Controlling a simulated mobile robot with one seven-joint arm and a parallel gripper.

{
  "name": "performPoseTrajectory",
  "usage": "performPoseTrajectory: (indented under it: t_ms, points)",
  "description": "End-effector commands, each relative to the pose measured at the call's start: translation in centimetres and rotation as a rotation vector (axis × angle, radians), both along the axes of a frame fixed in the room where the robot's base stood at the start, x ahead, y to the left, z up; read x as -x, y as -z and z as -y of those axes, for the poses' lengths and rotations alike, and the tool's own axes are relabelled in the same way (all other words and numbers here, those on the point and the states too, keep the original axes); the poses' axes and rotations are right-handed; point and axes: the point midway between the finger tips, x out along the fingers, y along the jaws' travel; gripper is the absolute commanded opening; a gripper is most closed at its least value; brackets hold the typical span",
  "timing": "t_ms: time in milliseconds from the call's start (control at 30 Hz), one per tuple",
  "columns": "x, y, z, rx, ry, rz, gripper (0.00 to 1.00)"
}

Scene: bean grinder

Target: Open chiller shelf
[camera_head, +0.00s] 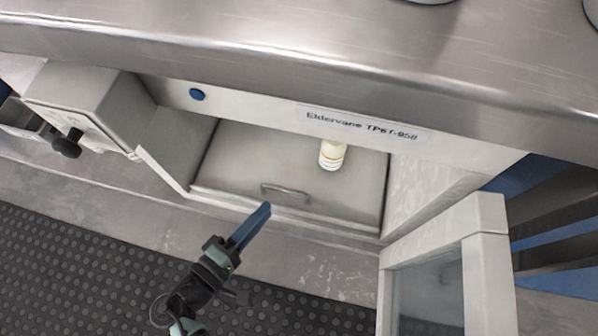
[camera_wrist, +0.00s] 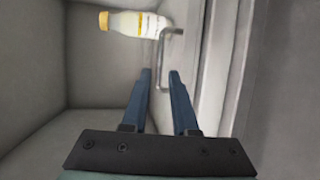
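The chiller shelf (camera_head: 232,165) is a grey metal tray inside the open chiller. A thin bar handle (camera_head: 285,192) is fixed to it near the front edge. The handle also shows in the wrist view (camera_wrist: 163,62), just ahead of my fingertips. My gripper (camera_head: 265,208) is in front of the shelf, just short of the handle in the head view. In the wrist view my two blue fingers (camera_wrist: 160,75) are apart with nothing clearly held between them. Whether a fingertip touches the handle cannot be told.
A white bottle with a yellow cap (camera_wrist: 130,23) stands on the shelf behind the handle; it also shows in the head view (camera_head: 331,155). The chiller door (camera_head: 440,270) stands open at the right. A steel counter (camera_head: 300,40) overhangs the chiller. A grey box with a black knob (camera_head: 85,105) is at the left.

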Motion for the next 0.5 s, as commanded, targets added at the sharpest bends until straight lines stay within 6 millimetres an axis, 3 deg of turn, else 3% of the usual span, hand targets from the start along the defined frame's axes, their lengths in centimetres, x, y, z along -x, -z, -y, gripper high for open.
performPoseTrajectory:
  t_ms: [500]
  points:
    - [-7.3,2.0,6.3,-0.001,0.002,0.003,0.27]
